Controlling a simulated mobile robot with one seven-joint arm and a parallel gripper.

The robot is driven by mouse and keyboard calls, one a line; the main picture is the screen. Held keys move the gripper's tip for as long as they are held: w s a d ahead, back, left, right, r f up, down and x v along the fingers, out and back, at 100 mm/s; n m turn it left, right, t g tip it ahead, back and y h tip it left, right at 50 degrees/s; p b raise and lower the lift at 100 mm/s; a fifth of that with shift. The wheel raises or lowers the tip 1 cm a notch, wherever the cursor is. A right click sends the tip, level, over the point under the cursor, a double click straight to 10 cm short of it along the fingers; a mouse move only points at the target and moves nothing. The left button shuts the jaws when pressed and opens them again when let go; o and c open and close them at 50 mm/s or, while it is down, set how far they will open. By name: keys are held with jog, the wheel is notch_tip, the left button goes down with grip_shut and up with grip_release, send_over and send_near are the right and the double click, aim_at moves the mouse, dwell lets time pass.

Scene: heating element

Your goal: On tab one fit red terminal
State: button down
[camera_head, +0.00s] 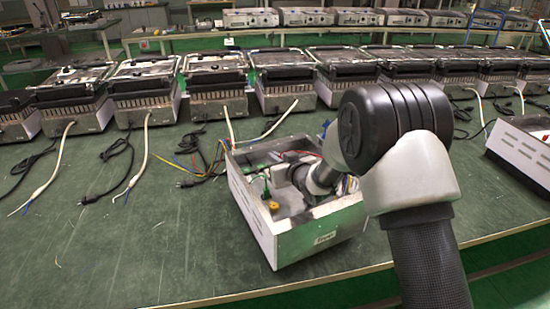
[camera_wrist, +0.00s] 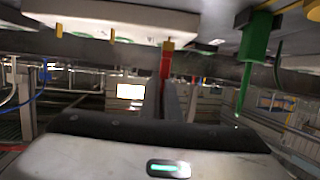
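In the wrist view, a red terminal (camera_wrist: 166,65) stands at the tips of my gripper (camera_wrist: 167,84), whose two dark fingers are close together on it. A brass tab (camera_wrist: 168,46) on the underside edge of a white block (camera_wrist: 125,20) is right above the red terminal. I cannot tell whether the terminal touches the tab or is around it. Two other brass tabs, one on the left (camera_wrist: 58,31) and one further along (camera_wrist: 112,36), are bare. In the head view, my arm reaches into an open metal housing (camera_head: 328,226); the fingertips and red terminal are hidden there.
A green terminal (camera_wrist: 255,42) hangs to the right in the wrist view. In the head view, a yellow knob-like part (camera_head: 274,206) is in the housing. Several grill units (camera_head: 218,85) line the back of the green bench (camera_head: 120,240). Loose cables lie left of the housing.

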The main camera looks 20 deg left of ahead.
jog(key=shift+f, duration=0.25)
jog(key=c, duration=1.9)
grip_release()
jog(key=shift+c, duration=0.2)
notch_tip(320, 180, up, 10)
jog(key=p, duration=0.2)
